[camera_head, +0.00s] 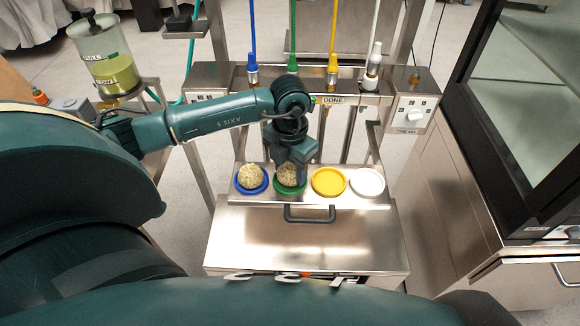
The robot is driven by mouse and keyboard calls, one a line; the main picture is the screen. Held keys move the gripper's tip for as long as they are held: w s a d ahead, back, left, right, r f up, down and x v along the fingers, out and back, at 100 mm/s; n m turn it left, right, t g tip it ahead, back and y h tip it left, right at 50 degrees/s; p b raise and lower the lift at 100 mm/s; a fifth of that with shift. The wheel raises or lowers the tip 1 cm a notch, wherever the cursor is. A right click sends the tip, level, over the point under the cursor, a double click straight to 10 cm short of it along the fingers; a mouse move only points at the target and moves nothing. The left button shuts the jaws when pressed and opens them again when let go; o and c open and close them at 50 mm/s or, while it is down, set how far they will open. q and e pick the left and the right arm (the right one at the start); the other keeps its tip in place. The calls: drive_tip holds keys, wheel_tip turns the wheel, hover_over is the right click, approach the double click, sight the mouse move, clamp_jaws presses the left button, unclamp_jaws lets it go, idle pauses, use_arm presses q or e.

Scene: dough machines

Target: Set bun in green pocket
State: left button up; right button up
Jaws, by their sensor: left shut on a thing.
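The green pocket (290,191) is a round green dish on the steel shelf, second from the left. A pale, speckled bun (291,175) is in it or just above it; I cannot tell if it touches the bottom. My left gripper (292,172) points down over the green pocket and is shut on this bun. The fingers are partly hidden by the gripper body. My right gripper is not in view.
A blue pocket (265,186) to the left holds another bun (250,176). Yellow (328,181) and white (367,182) pockets to the right are empty. Coloured tubes rise behind the shelf. A dark glass-fronted cabinet (520,110) stands at right, a clear container (108,62) at upper left.

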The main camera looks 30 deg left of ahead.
use_arm(q)
drive_tip(key=shift+f+b, duration=0.4)
drive_tip(key=shift+f, duration=0.1)
idle(0.3)
drive_tip(key=o, duration=0.8)
drive_tip(key=shift+o, duration=1.4)
drive_tip(key=shift+r, duration=0.15)
drive_tip(key=shift+r+p, duration=2.2)
drive_tip(key=shift+r, duration=0.75)
